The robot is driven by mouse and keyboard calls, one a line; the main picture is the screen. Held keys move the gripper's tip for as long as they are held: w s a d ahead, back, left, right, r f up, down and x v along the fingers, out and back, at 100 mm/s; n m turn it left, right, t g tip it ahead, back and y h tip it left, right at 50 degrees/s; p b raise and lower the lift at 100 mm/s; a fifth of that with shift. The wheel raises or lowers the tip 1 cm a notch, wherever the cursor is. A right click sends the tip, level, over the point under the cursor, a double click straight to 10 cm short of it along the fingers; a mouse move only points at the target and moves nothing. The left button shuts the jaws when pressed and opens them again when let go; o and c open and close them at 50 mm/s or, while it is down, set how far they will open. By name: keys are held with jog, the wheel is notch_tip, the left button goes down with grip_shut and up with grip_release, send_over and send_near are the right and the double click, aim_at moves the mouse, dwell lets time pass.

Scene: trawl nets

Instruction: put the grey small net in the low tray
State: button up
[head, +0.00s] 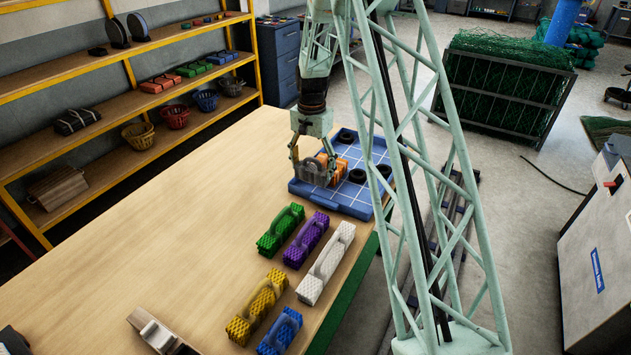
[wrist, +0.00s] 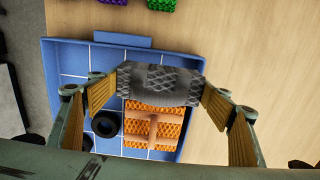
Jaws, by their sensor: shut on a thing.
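My gripper (head: 315,168) is shut on the grey small net (wrist: 160,84), a dark grey mesh bundle. In the wrist view its fingers (wrist: 162,88) press on the two ends of the net. The low tray (head: 328,200) is blue with pale grid lines, at the far right of the table; it also shows in the wrist view (wrist: 55,75). The grey net is over the right part of the tray in the wrist view, beside an orange net (wrist: 155,125) lying in it. How far the grey net is above the tray floor is hard to tell.
Black rings (head: 357,176) lie in the tray. Green (head: 281,230), purple (head: 306,240), white (head: 326,264), yellow (head: 257,306) and blue (head: 281,332) nets lie nearer on the table. The table's left half is mostly clear. Shelves with baskets (head: 138,135) stand at left.

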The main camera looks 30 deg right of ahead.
aim_at(312, 181)
jog(key=shift+f, duration=1.05)
jog(key=shift+f+b, duration=0.3)
jog(key=shift+f, duration=1.6)
jog(key=shift+f, duration=0.15)
jog(key=o, duration=0.9)
notch_tip(312, 181, up, 11)
jog(key=shift+r+p, duration=0.2)
jog(key=shift+p, duration=0.35)
jog(key=shift+r, duration=0.45)
jog(key=shift+r, duration=0.1)
